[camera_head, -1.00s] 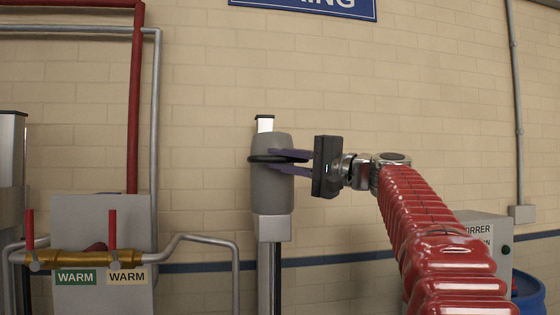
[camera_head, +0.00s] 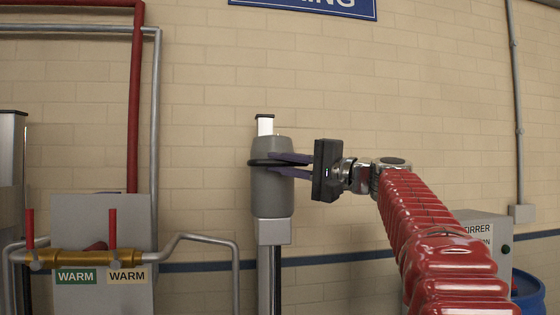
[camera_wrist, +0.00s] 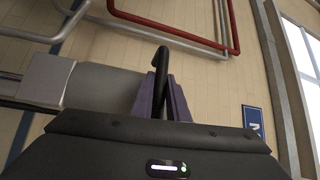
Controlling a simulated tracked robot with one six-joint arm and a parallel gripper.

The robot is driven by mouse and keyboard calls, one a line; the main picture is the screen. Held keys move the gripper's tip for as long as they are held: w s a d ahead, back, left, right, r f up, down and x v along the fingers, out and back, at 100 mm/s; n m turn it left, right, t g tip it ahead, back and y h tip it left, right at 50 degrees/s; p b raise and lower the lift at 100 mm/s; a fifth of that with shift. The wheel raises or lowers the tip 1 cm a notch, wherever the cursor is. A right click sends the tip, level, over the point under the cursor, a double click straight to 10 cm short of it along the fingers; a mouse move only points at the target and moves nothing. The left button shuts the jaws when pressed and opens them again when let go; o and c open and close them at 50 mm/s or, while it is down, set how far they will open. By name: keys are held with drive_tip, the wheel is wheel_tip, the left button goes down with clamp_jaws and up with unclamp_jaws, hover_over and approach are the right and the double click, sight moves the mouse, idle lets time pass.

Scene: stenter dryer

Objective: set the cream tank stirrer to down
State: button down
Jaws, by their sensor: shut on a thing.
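The stirrer's grey rounded motor body (camera_head: 271,195) sits on a silver upright post (camera_head: 265,270) in front of the brick wall. A black ring handle (camera_head: 262,162) goes around the body. My gripper (camera_head: 280,164) reaches in from the right, and its purple fingers are shut on the black handle. In the wrist view, the handle (camera_wrist: 161,65) rises between the two fingers, with the grey body (camera_wrist: 95,90) to their left. I cannot make out a cream tank.
A grey box (camera_head: 485,240) labelled with a partly hidden "STIRRER" stands behind my arm at right, beside a blue drum (camera_head: 528,295). At left are brass valves with red levers (camera_head: 112,228) and "WARM" labels (camera_head: 75,277).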

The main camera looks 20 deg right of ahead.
wheel_tip(320, 180, down, 30)
idle(0.5)
drive_tip(key=c, duration=2)
unclamp_jaws()
drive_tip(key=shift+c, duration=0.2)
drive_tip(key=o, duration=0.3)
drive_tip(key=shift+r, duration=0.15)
drive_tip(key=v, duration=1.3)
drive_tip(key=shift+s+d, duration=0.2)
drive_tip(key=shift+s, duration=0.1)
drive_tip(key=shift+s, duration=0.1)
